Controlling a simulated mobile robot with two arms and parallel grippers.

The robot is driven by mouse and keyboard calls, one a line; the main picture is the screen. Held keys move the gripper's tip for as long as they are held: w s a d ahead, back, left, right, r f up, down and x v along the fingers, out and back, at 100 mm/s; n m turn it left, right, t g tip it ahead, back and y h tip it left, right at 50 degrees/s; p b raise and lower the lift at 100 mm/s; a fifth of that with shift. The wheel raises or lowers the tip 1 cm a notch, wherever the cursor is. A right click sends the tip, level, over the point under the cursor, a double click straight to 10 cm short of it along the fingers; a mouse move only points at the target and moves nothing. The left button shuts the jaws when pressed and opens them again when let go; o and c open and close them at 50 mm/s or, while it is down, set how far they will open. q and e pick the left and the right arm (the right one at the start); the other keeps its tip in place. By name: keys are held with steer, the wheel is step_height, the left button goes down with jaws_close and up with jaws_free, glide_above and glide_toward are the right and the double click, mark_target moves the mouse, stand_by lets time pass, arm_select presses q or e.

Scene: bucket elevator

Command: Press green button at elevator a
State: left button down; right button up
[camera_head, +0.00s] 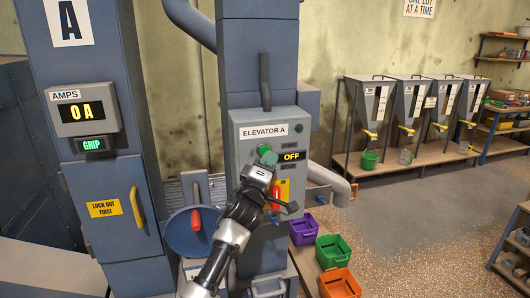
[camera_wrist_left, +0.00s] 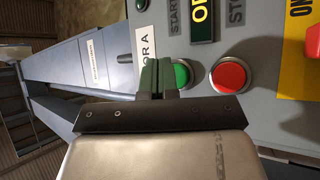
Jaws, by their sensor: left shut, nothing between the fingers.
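The grey control box (camera_head: 246,152) labelled ELEVATOR A is on a blue column, and its display (camera_head: 291,156) reads OFF. The green button (camera_head: 266,151) is on its front, partly behind my left gripper (camera_head: 264,163). The left wrist view shows the green button (camera_wrist_left: 181,75) right beside the shut, empty fingertips of my left gripper (camera_wrist_left: 158,80), which cover part of it. I cannot tell whether they touch. A red button (camera_wrist_left: 229,77) is to the right of the green one in the wrist view. My right gripper is out of view.
A red-handled switch on a yellow plate (camera_head: 284,186) is just right of my left gripper. A blue cabinet marked A (camera_head: 70,22) stands at left. Purple (camera_head: 304,228), green (camera_head: 333,250) and orange (camera_head: 340,283) bins are at lower right. Open floor lies beyond them.

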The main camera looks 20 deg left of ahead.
arm_select(q)
steer(key=shift+w, duration=0.1)
steer(key=shift+w+a, duration=0.25)
steer(key=shift+w+a, duration=0.25)
steer(key=shift+w, duration=0.15)
stand_by(0.8)
steer(key=shift+s+d, duration=0.1)
steer(key=shift+s, duration=0.05)
steer(key=shift+s+d+p, duration=0.35)
steer(key=shift+s+p, duration=0.05)
steer(key=shift+s, duration=0.2)
steer(key=s+d+p, duration=0.1)
steer(key=s, duration=0.1)
steer(key=s+d+p, duration=0.1)
steer(key=s+d, duration=0.1)
stand_by(0.5)
